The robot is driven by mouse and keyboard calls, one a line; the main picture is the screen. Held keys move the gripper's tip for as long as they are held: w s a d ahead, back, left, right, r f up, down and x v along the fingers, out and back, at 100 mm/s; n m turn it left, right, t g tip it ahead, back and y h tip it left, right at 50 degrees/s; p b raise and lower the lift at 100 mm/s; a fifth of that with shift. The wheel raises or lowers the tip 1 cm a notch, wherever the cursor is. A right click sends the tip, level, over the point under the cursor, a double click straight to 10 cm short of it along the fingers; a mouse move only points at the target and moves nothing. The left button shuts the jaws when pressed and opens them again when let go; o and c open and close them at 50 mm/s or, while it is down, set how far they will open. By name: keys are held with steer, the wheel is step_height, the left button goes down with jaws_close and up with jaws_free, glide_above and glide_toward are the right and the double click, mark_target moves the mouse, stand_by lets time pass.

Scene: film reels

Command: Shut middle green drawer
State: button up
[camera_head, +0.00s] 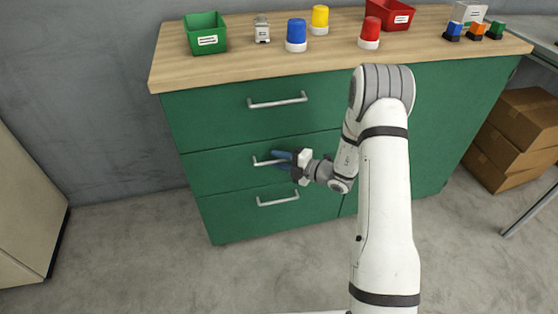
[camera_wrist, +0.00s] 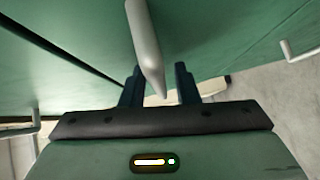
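The middle green drawer (camera_head: 222,165) is in the left column of the green cabinet. It looks flush or nearly so with its neighbours; I cannot tell whether a small gap is left. My gripper (camera_head: 280,160) is at the right part of its silver handle (camera_head: 262,162), partly hiding it. In the wrist view, the handle (camera_wrist: 144,38) passes between the two dark blue fingers of my gripper (camera_wrist: 160,70). Space shows on both sides of the bar, so the fingers are open around it and do not clamp it.
The top drawer (camera_head: 215,112) and bottom drawer (camera_head: 230,217) have similar handles. The wooden worktop (camera_head: 240,68) holds a green bin (camera_head: 205,35), a red bin (camera_head: 392,14) and coloured beacons. Cardboard boxes (camera_head: 515,135) stand at right. The floor in front is clear.

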steer(key=shift+d+r, duration=0.1)
steer(key=shift+r, duration=0.05)
steer(key=f+p+v, duration=0.1)
steer(key=v, duration=0.6)
steer(key=shift+s+d+r+p, duration=0.2)
steer(key=shift+d+r+p, duration=0.15)
steer(key=shift+r, duration=0.1)
steer(key=shift+a, duration=0.1)
steer(key=s+a+r+n+g+h+p, duration=0.25)
steer(key=s+r+n+g+p, duration=0.25)
steer(key=s+r+n, duration=0.5)
steer(key=s+a+r+n+g+h+p, duration=0.1)
steer(key=s+a+r+n+g+p, duration=0.35)
steer(key=r+n, duration=0.95)
steer(key=s+d+r+n+t+h+p, duration=0.1)
steer(key=s+d+r+n+h+p, duration=0.4)
steer(key=r+n, duration=0.4)
steer(key=s+d+r+n+t+h+p, duration=0.2)
steer(key=s+d+r+n+h+p, duration=0.3)
steer(key=n, duration=0.6)
steer(key=s+d+r+p, duration=0.1)
steer(key=s+d+r, duration=0.1)
steer(key=s+r, duration=0.1)
steer(key=shift+d+r+p, duration=0.2)
steer(key=shift+r+p, duration=0.1)
steer(key=shift+r, duration=0.45)
